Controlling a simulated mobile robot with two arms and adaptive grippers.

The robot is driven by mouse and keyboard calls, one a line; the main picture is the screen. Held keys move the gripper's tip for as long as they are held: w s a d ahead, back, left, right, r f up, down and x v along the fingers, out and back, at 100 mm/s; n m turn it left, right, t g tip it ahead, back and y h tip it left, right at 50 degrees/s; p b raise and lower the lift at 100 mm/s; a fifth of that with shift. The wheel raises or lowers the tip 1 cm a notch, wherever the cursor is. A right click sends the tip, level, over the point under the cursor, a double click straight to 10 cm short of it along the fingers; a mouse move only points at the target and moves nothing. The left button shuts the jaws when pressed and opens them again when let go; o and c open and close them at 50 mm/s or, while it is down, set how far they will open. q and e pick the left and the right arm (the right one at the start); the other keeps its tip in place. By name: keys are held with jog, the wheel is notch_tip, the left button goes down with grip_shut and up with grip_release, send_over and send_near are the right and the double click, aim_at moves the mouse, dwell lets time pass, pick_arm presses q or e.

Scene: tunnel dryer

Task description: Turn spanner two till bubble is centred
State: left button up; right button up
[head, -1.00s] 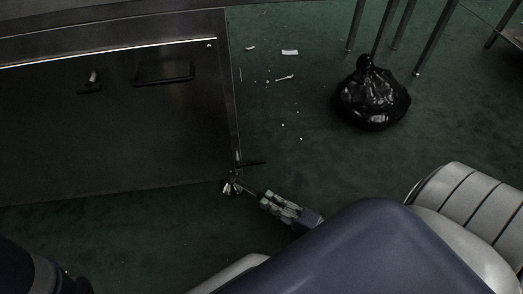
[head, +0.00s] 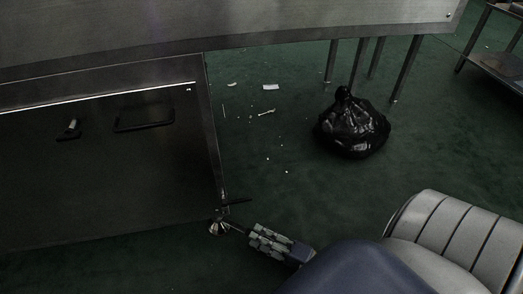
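A metal levelling foot (head: 217,226) stands on the floor under the near right corner of the steel machine. A short dark bar (head: 237,200), perhaps a spanner, sticks out to the right just above it. A thin bar runs from the foot towards my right gripper (head: 248,236), which is low beside the foot, its arm coming from the lower right. It is too small and dark to tell whether the fingers are closed on that bar. No bubble level can be made out, and which spanner is number two is not readable. My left gripper is not in view.
The machine's dark steel side panel (head: 100,180) fills the left, with a latch and a recessed handle. A black rubbish bag (head: 352,125) sits on the green floor by metal legs. Paper scraps (head: 270,87) lie nearby. A steel table (head: 500,65) stands at upper right.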

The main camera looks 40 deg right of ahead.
jog(key=v, duration=1.2)
dwell(0.3)
